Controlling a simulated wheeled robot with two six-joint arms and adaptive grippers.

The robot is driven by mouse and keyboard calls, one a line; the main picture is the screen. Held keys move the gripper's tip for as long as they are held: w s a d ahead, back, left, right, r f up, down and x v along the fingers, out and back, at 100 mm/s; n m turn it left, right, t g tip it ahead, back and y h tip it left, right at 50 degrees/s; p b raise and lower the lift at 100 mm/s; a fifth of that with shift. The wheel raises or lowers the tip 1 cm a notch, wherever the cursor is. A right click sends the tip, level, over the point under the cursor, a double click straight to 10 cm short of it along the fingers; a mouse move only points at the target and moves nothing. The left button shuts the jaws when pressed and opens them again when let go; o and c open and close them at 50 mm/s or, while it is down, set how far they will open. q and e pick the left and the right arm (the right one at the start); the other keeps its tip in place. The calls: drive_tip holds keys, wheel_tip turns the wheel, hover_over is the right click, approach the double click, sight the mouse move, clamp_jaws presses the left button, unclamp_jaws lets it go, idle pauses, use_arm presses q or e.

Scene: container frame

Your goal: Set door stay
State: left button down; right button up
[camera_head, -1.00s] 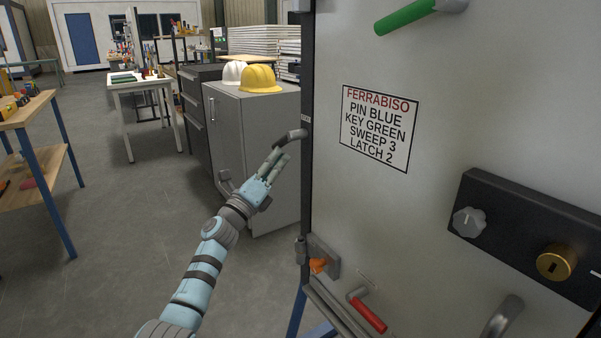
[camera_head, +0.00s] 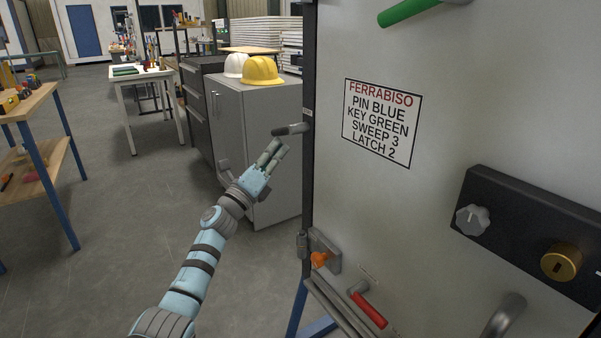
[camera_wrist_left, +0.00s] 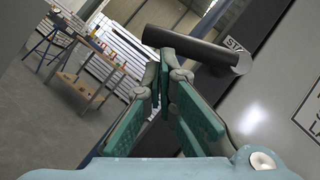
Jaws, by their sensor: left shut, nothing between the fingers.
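The door stay (camera_head: 291,129) is a short dark grey lever at the left edge of the grey door panel, and it now sticks out to the left almost level. In the left wrist view the stay (camera_wrist_left: 190,46) is a dark round bar beside a partly hidden label starting "STA". My left gripper (camera_head: 278,147) is shut and empty just below the stay. In the left wrist view its fingertips (camera_wrist_left: 168,62) are close together under the bar; whether they touch it I cannot tell. My right gripper is out of view.
The panel carries a sign (camera_head: 381,123), a green handle (camera_head: 410,12), a black plate with a knob (camera_head: 472,220) and brass lock (camera_head: 561,262), an orange knob (camera_head: 319,259) and a red lever (camera_head: 369,310). A grey cabinet (camera_head: 262,160) with two helmets stands behind my left gripper.

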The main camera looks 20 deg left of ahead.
use_arm(q)
drive_tip(key=s+a+f+b, duration=0.2)
drive_tip(key=s+f+b, duration=0.2)
drive_tip(key=s+f, duration=0.5)
drive_tip(key=shift+s+a, duration=0.15)
drive_tip(key=shift+s, duration=0.05)
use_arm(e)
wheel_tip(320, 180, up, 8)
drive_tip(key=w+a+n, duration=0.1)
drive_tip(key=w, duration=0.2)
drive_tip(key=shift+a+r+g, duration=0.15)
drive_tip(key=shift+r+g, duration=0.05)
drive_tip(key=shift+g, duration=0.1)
